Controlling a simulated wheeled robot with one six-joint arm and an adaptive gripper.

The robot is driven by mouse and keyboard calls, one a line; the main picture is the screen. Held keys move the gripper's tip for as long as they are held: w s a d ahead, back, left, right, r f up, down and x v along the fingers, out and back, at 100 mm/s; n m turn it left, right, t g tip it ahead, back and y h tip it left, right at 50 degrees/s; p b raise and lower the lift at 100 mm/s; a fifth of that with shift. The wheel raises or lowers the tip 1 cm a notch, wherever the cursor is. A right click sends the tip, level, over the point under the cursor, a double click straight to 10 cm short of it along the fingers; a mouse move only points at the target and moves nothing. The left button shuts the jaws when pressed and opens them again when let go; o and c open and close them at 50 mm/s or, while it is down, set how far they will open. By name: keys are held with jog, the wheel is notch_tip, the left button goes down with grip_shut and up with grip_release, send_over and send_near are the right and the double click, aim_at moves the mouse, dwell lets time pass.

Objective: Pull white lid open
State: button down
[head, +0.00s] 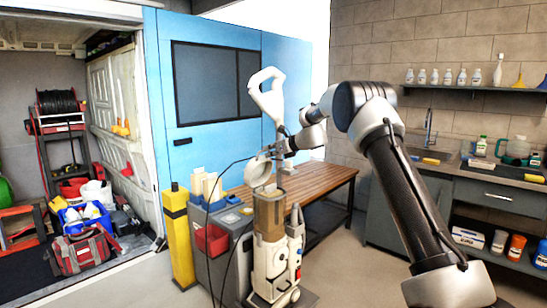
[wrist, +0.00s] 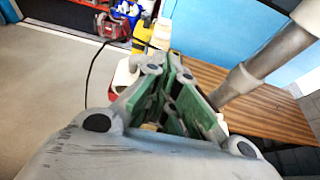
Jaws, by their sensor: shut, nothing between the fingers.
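A cream-white machine (head: 272,265) stands on the floor in front of the wooden bench, with a brownish see-through container (head: 268,215) on it. A round whitish lid-like part (head: 257,173) sits at the top of the container and looks tilted up; I cannot tell how far it is open. A white loop handle (head: 266,92) rises above it. My gripper (head: 268,153) is beside the top of this part; contact cannot be made out. In the wrist view my gripper (wrist: 166,60) has its fingertips together with nothing held. The lid is not clearly visible there.
A wooden bench (head: 325,185) stands right behind the machine. A grey pole (wrist: 262,66) passes close to the right of my fingers. A yellow post (head: 178,235) and a grey cart with a red bin (head: 212,238) stand left. Dark cables hang beside the machine. Floor at the left front is clear.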

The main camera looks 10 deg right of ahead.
jog(key=shift+w+a+r, duration=0.25)
jog(key=shift+w+a, duration=0.1)
jog(key=shift+w, duration=0.1)
dwell(0.3)
